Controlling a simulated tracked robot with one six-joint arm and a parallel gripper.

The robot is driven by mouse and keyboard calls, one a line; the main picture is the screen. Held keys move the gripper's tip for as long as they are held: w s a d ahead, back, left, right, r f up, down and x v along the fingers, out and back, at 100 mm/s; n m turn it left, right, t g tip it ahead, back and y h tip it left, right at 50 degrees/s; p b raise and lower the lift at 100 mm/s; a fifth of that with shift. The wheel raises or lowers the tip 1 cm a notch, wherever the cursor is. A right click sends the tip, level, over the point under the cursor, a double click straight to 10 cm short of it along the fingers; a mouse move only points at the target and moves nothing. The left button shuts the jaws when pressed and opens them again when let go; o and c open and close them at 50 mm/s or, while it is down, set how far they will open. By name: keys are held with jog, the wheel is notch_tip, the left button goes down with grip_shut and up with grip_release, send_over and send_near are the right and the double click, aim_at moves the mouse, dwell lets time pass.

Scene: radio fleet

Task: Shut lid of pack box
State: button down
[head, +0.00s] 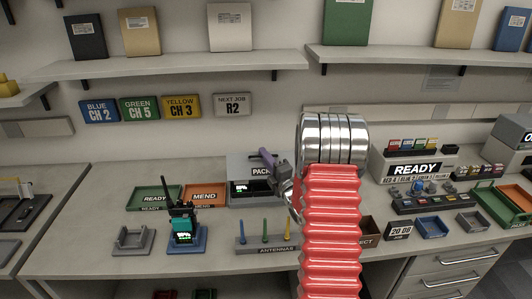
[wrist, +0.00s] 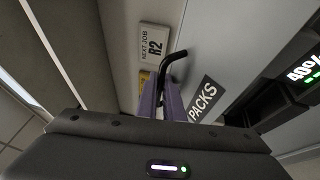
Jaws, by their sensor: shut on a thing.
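The pack box (head: 237,199) stands at the back of the bench, mostly left of my arm in the head view. Its pale lid (head: 240,163) with the PACKS label is raised, and a dark inside with a lit pack display shows below it. In the wrist view the labelled lid (wrist: 190,65) runs beside my fingers. My gripper (head: 265,154) is at the lid, with purple fingers. It also shows in the wrist view (wrist: 165,85), shut on a black bent handle (wrist: 175,55). My arm hides the box's right side in the head view.
A rack of antennas (head: 262,243) stands in front of the box. A radio (head: 183,228) stands in a blue holder to the left, near the green READY tray (head: 150,196) and orange MEND tray (head: 205,192). A shelf (head: 180,66) runs above.

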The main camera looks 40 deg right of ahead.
jog(key=shift+s+a+f, duration=0.3)
jog(key=shift+a+f, duration=0.05)
jog(key=shift+f, duration=0.3)
jog(key=c, duration=2.2)
grip_release()
jog(key=shift+r+v, duration=0.2)
jog(key=shift+v, duration=3.2)
jog(key=shift+r+v, duration=0.15)
jog(key=shift+v, duration=3.25)
jog(key=shift+s+d, duration=0.1)
jog(key=shift+d, duration=0.05)
